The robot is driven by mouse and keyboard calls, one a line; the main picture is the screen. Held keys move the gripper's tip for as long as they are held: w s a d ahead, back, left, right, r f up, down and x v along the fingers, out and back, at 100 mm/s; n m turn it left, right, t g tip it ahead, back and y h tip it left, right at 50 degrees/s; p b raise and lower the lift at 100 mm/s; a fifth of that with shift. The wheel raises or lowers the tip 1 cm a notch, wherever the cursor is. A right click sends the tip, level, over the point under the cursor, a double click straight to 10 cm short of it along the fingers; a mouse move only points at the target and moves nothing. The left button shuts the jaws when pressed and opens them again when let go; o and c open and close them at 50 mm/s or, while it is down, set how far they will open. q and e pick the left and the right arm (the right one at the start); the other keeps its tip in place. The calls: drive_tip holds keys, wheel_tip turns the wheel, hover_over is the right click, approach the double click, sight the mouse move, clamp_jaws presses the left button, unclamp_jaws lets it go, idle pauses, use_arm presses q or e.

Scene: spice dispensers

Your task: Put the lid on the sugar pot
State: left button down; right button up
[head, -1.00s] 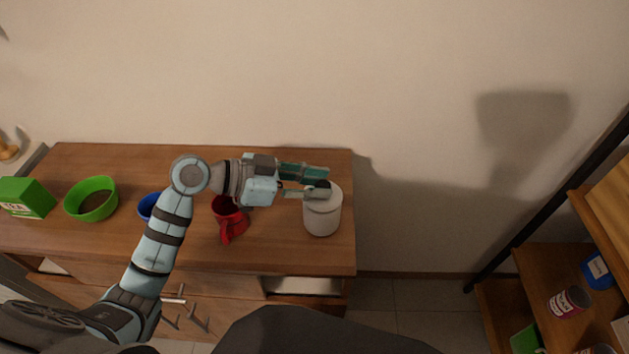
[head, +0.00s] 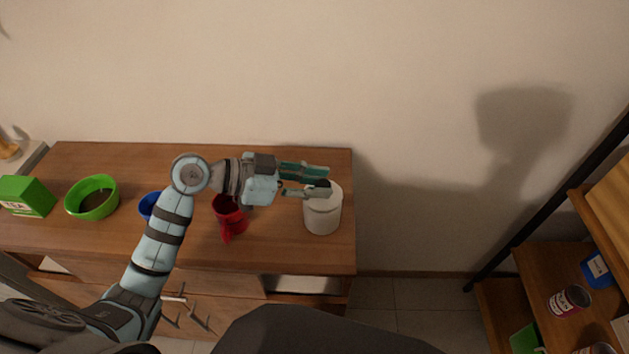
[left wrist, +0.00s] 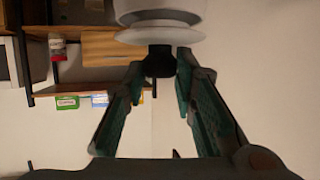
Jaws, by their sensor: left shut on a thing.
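The white sugar pot (head: 322,217) stands upright near the right end of the wooden counter. My left gripper (head: 324,180) reaches over its top from the left, jaws level. In the left wrist view, the gripper (left wrist: 161,58) is shut on the black knob (left wrist: 159,63) of the white lid (left wrist: 160,37). The lid lies against or very close to the pot (left wrist: 160,5); I cannot tell whether it is fully seated. In the head view the fingers partly hide the pot's top. My right gripper is not in view.
A red cup (head: 229,211) stands under my left forearm, left of the pot. A blue cup (head: 148,204), a green bowl (head: 92,198) and a green tea box (head: 27,197) stand further left. The counter's right edge is close to the pot. A wooden shelf (head: 540,268) stands at the right.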

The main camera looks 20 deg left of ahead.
use_arm(q)
drive_tip(key=shift+f+b, duration=0.3)
drive_tip(key=shift+f, duration=0.1)
idle(0.3)
drive_tip(key=c, duration=1.2)
unclamp_jaws()
drive_tip(key=shift+c, duration=0.2)
drive_tip(key=v, duration=1.2)
drive_tip(key=shift+a, duration=0.1)
